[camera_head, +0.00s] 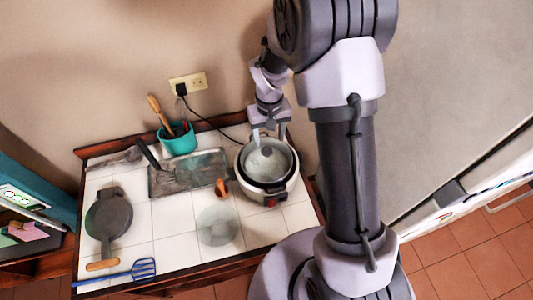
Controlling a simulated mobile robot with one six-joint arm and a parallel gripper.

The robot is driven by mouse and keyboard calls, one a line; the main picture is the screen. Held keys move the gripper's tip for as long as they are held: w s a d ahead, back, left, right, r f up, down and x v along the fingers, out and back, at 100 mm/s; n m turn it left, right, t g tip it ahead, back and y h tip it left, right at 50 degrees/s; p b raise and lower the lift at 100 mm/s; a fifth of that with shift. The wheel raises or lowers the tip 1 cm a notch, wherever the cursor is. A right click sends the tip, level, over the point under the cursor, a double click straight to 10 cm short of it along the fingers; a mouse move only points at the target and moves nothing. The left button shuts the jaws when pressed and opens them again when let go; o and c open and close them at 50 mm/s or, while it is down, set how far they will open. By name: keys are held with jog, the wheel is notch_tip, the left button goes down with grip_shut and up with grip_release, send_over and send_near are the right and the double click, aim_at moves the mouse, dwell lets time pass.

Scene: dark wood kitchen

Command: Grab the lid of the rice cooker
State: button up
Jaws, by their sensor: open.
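The rice cooker (274,196) is white with a dark inner rim and a red mark on its front. It stands at the right side of the tiled counter. Its round, see-through lid (266,161) sits on top, with a small knob near the middle. My gripper (269,131) is open and points down over the back edge of the lid. Its fingers are apart with nothing held between them. I cannot tell whether a fingertip touches the lid.
A teal pot with utensils (178,139), a grey tray (170,182), a clear bowl (217,226), a dark pan (108,220) and a blue spatula (143,270) lie on the counter (172,215). A black cord runs from the wall socket (189,84) toward the cooker.

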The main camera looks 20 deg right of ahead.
aim_at(266, 150)
jog(key=f, duration=0.3)
jog(key=a+f, duration=0.1)
jog(key=f, duration=0.1)
jog(key=shift+s+f, duration=0.15)
jog(key=shift+s, duration=0.05)
jog(key=shift+w+d+f, duration=0.1)
jog(key=shift+w+f, duration=0.05)
jog(key=shift+f, duration=0.15)
jog(key=shift+r, duration=0.1)
jog(key=shift+c, duration=1.4)
grip_shut()
